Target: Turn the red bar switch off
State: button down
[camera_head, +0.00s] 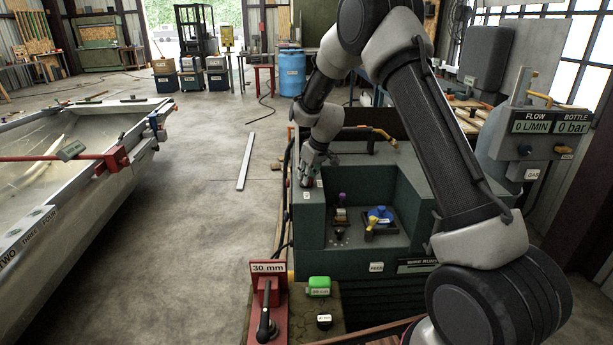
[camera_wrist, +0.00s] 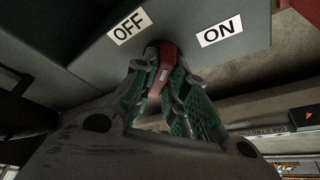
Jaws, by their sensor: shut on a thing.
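The red bar switch (camera_wrist: 168,54) shows in the wrist view on a grey-green panel, between a white OFF label (camera_wrist: 129,26) on the left and a white ON label (camera_wrist: 220,29) on the right. My gripper (camera_wrist: 163,76) is shut on the bar, with a green-padded finger on each side of it. The bar stands nearly upright in the picture, between the two labels. In the head view my gripper (camera_head: 309,168) is at the left end of the dark green welder housing (camera_head: 308,225); the switch is hidden there.
An open recess in the housing holds a blue and yellow piece (camera_head: 380,217) and small knobs. A red 30 mm stand with a black lever (camera_head: 267,325) is in front.

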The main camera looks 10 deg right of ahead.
jog(key=n, duration=0.2)
jog(key=n+g+y, duration=0.1)
jog(key=n, duration=0.2)
jog(key=shift+w+d+n+y, duration=0.1)
jog(key=shift+n+y, duration=0.2)
jog(key=shift+n+g+y, duration=0.3)
jog(key=shift+n+g, duration=0.7)
jog(key=shift+n, duration=1.1)
jog(key=c, duration=1.4)
grip_release()
jog(key=shift+d, duration=0.1)
jog(key=shift+c, duration=0.2)
jog(key=shift+w, duration=0.1)
jog(key=w+v, duration=0.1)
jog(key=v, duration=1)
jog(key=shift+s+d+r, duration=0.2)
jog(key=shift+s+r, duration=0.2)
jog(key=shift+s, duration=0.1)
